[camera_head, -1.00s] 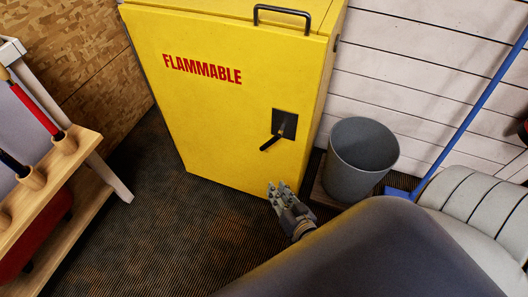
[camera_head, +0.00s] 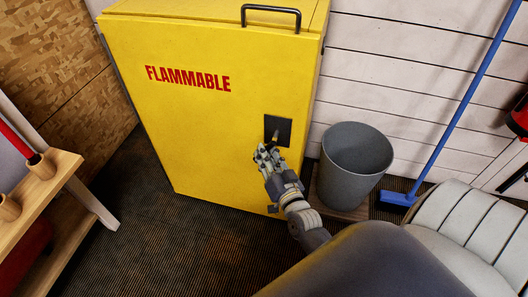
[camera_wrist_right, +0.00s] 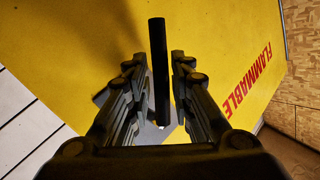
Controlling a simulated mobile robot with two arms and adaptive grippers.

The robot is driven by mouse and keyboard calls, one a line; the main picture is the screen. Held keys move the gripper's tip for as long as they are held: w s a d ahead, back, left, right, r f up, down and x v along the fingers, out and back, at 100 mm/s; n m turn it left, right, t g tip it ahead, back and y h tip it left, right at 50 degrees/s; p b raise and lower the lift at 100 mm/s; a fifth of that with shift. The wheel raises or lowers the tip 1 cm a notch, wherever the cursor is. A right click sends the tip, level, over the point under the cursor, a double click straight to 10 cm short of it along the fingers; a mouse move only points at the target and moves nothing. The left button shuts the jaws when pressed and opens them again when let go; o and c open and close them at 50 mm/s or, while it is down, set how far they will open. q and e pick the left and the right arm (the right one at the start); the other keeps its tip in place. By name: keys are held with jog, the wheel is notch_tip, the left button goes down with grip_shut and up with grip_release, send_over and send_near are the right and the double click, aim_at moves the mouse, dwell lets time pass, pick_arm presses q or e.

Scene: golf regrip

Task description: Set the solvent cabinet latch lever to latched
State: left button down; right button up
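The yellow solvent cabinet (camera_head: 200,130) stands against the wall with red FLAMMABLE lettering on its door. Its dark latch plate (camera_head: 285,125) is on the right side of the door. My right gripper (camera_head: 265,150) is at the latch, in front of the plate's lower left. In the right wrist view the black latch lever (camera_wrist_right: 159,70) runs between the two open fingers (camera_wrist_right: 156,64), with a gap visible on each side. In the head view my gripper hides most of the lever, so its angle is hard to tell there. My left gripper is not in view.
A grey bin (camera_head: 354,165) stands close to the cabinet's right side, near my right forearm. A blue broom (camera_head: 440,150) leans at the right wall. A wooden rack (camera_head: 40,200) is at the left. The floor before the cabinet is clear.

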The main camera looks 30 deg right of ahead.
jog(key=shift+x, duration=0.95)
grip_shut()
